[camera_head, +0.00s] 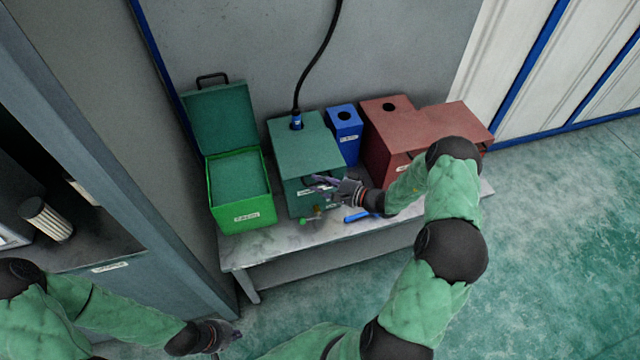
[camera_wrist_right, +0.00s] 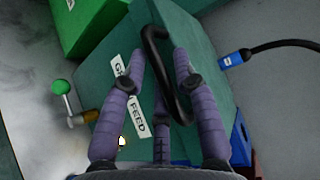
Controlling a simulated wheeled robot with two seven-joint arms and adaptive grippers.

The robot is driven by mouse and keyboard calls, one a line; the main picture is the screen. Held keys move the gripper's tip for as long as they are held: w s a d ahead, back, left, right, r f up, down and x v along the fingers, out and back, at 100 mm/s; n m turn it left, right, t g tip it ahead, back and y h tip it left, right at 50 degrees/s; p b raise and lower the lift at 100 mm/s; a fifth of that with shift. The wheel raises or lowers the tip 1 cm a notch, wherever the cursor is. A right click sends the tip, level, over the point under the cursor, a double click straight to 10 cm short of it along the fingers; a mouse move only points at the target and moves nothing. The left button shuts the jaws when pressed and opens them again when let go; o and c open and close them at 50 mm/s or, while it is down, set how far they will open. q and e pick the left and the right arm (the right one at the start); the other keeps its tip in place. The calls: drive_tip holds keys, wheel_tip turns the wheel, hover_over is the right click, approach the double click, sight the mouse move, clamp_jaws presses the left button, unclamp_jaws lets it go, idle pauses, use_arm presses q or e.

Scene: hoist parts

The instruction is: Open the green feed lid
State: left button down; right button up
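The green feed box stands mid-bench in the head view with its dark green lid (camera_head: 303,150) down over it. In the right wrist view the lid (camera_wrist_right: 200,35) carries a black bar handle (camera_wrist_right: 156,36), and a white label reading partly "FEED" (camera_wrist_right: 135,115) shows on the box front. My right gripper (camera_head: 318,181) is at the box's front; in the wrist view its fingertips (camera_wrist_right: 159,58) are apart, either side of the handle. Whether they touch it I cannot tell. My left gripper (camera_head: 228,335) hangs low, away from the bench; its finger state is unclear.
A bright green bin (camera_head: 244,215) with a raised lid stands left of the feed box. A blue box (camera_head: 345,140) and red housing (camera_head: 410,125) stand right. A black cable (camera_head: 312,65) plugs into the feed box top. A green-knobbed valve (camera_wrist_right: 62,87) sits in front.

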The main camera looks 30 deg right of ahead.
clamp_jaws()
